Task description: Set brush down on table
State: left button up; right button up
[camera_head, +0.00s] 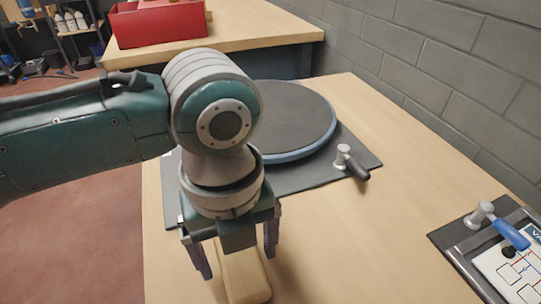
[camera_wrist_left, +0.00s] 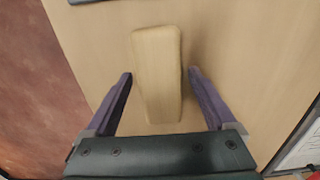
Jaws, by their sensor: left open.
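The brush (camera_head: 243,278) shows as a pale wooden block and appears to lie on the wooden table (camera_head: 315,240) near its left side. It also shows in the left wrist view (camera_wrist_left: 157,75), lengthwise between the fingers. My left gripper (camera_head: 238,264) points down over the brush. Its two purple fingers are open, one on each side, with a gap to the brush on both sides in the left wrist view (camera_wrist_left: 160,76). The wrist hides part of the brush in the head view. The bristles are not visible. My right gripper is not in view.
A round dark turntable (camera_head: 290,115) with a blue rim sits on a dark mat (camera_head: 300,180) behind the gripper. A red bin (camera_head: 157,24) stands on the back table.

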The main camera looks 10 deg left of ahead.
pick_arm(q)
jog(key=shift+r, duration=0.1)
jog(key=shift+r, duration=0.35)
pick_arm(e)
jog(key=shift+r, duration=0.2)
pick_arm(q)
notch_tip(320, 180, up, 12)
jog(key=f+p, duration=0.1)
jog(key=p, duration=0.2)
jog(key=s+d+f+n+t+h, duration=0.1)
jog(key=s+d+f+n+h, duration=0.25)
jog(key=n, duration=0.65)
jog(key=s+a+n+t+y, duration=0.2)
jog(key=s+a+n, duration=0.7)
jog(key=n, duration=0.8)
jog(key=a+y, duration=0.1)
jog(key=a, duration=0.2)
jog(key=shift+s+a+r+t, duration=0.15)
jog(key=shift+s+a+t, duration=0.05)
jog(key=shift+a+t, duration=0.1)
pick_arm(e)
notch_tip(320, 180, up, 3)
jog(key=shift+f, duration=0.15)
